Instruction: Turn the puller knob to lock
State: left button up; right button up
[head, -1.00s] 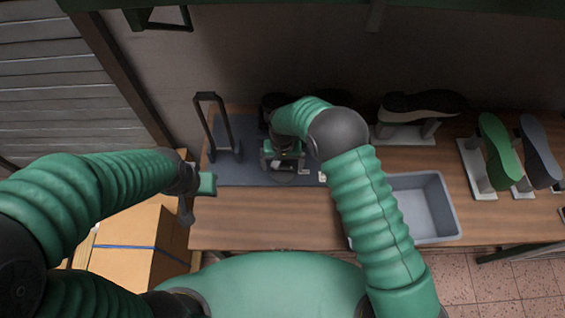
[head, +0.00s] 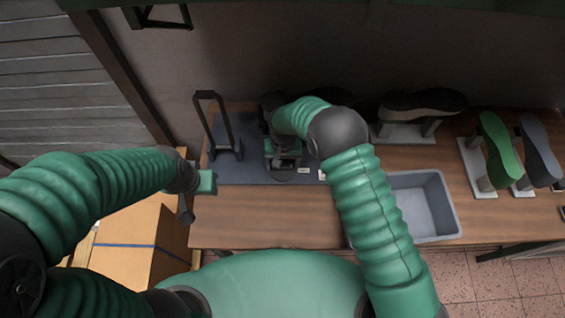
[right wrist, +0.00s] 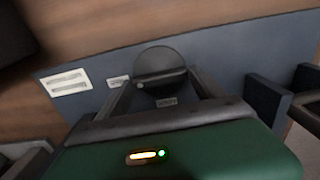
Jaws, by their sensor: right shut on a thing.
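The puller knob (right wrist: 158,66) is a dark round disc with a small pale dot, on the blue-grey base plate (right wrist: 215,60) in the right wrist view. My right gripper (right wrist: 158,82) has its two fingers on either side of the knob and is shut on it. In the head view the right gripper (head: 284,164) points down at the plate, and the knob is mostly hidden below it. My left gripper (head: 206,184) hangs empty near the table's left edge; its finger gap cannot be made out.
A black frame-shaped handle (head: 220,125) stands left on the plate. A grey bin (head: 449,210) is right of my right arm. The front table strip (head: 265,222) is clear.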

jog(key=shift+n, duration=0.3)
jog(key=n+b, duration=0.1)
jog(key=n, duration=0.1)
jog(key=shift+a+n+b, duration=0.1)
jog(key=shift+n+b, duration=0.3)
jog(key=n+b, duration=0.1)
jog(key=n, duration=0.3)
jog(key=n+b, duration=0.1)
jog(key=n, duration=0.4)
jog(key=shift+r, duration=0.1)
jog(key=n, duration=0.5)
jog(key=shift+w, duration=0.1)
jog(key=shift+r+n, duration=0.1)
jog(key=shift+n, duration=0.2)
jog(key=o, duration=1.3)
jog(key=shift+o, duration=0.3)
